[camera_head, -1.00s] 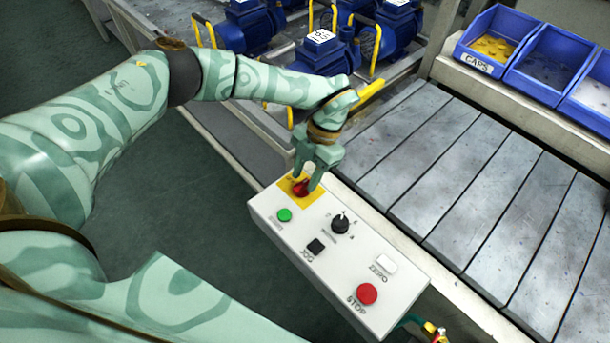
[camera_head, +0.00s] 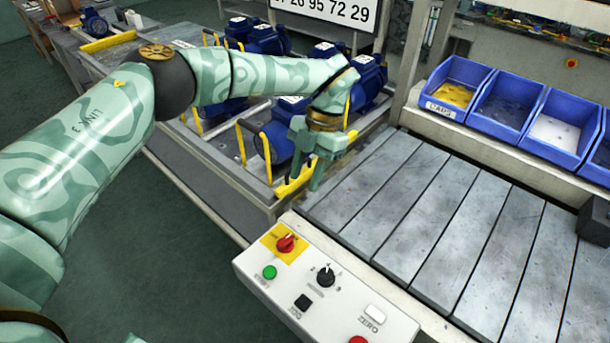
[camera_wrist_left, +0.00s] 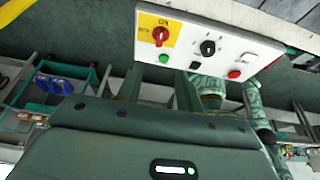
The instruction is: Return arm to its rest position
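My left gripper (camera_head: 305,186) hangs fingers-down above the far end of the white control box, clear of it. Its two fingers are apart with nothing between them. The red rotary switch (camera_head: 286,243) on its yellow plate stands free, below and nearer than the fingertips. The left wrist view also shows the red switch (camera_wrist_left: 160,36) beyond the gripper, untouched. My left arm reaches in from the left, over the floor and the pump carrier. My right gripper is not in view.
The control box (camera_head: 340,300) also carries a green button (camera_head: 269,272), a black selector knob (camera_head: 326,277) and other buttons. Blue pumps (camera_head: 262,37) with yellow handles stand behind the arm. Blue bins (camera_head: 508,104) line the back right.

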